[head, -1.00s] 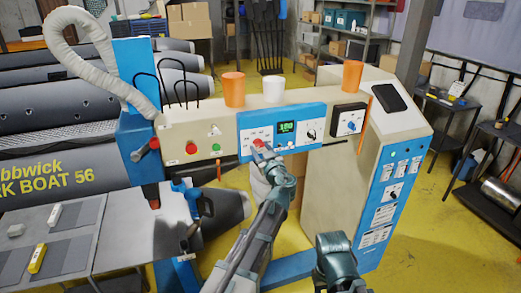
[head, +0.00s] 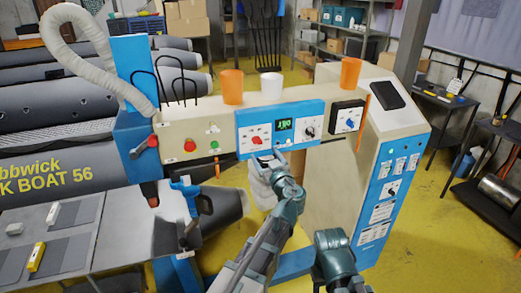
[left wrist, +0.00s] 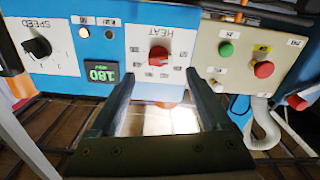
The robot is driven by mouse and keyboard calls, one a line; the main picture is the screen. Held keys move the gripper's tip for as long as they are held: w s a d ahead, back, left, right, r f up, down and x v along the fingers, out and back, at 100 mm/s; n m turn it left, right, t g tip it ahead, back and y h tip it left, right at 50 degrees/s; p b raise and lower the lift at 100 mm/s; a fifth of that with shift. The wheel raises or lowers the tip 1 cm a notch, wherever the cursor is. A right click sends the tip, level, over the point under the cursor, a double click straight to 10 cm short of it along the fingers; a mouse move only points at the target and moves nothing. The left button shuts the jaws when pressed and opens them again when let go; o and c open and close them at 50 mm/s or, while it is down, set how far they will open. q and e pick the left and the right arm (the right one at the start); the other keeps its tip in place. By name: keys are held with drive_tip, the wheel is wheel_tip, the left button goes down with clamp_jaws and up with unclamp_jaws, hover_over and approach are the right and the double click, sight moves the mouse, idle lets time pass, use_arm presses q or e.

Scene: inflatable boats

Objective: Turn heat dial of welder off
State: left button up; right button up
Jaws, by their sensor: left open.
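The red heat dial (head: 256,140) is on the blue control panel (head: 241,129) of the welder, left of the green digital display (head: 285,124). In the left wrist view the dial (left wrist: 158,56) sits on a white plate marked HEAT, and the display (left wrist: 101,72) reads 180. My left gripper (head: 262,159) is open and empty just below the dial. In the left wrist view its two fingers (left wrist: 160,80) are spread to either side below the dial, apart from it. The dial's exact setting is too small to read.
A black speed knob (left wrist: 38,47) is on the same panel. A red button (head: 190,145) and a green button (head: 214,145) are left of it. Orange and white cups stand on the beam's top.

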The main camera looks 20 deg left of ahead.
use_arm(q)
drive_tip(key=v, duration=0.7)
drive_tip(key=shift+s+d, duration=0.1)
drive_tip(key=s+a+f+m+g+h, duration=0.2)
drive_tip(key=s+a+f+g, duration=0.25)
drive_tip(key=f, duration=0.35)
drive_tip(key=s+a+f+m+g+h, duration=0.1)
drive_tip(key=s+a+f+g, duration=0.4)
drive_tip(key=f, duration=0.4)
drive_tip(key=s+d+f+m+g+h+b, duration=0.2)
drive_tip(key=s+d+f+m+h, duration=0.1)
drive_tip(key=s+d, duration=0.4)
drive_tip(key=s+d+f+m+g+h+b, duration=0.2)
drive_tip(key=s+d+f+m, duration=0.4)
drive_tip(key=d, duration=0.5)
drive_tip(key=shift+s+d+m+g+h, duration=0.15)
drive_tip(key=shift+s+m+g+h, duration=0.25)
drive_tip(key=shift+s+g, duration=0.5)
drive_tip(key=shift+f, duration=0.1)
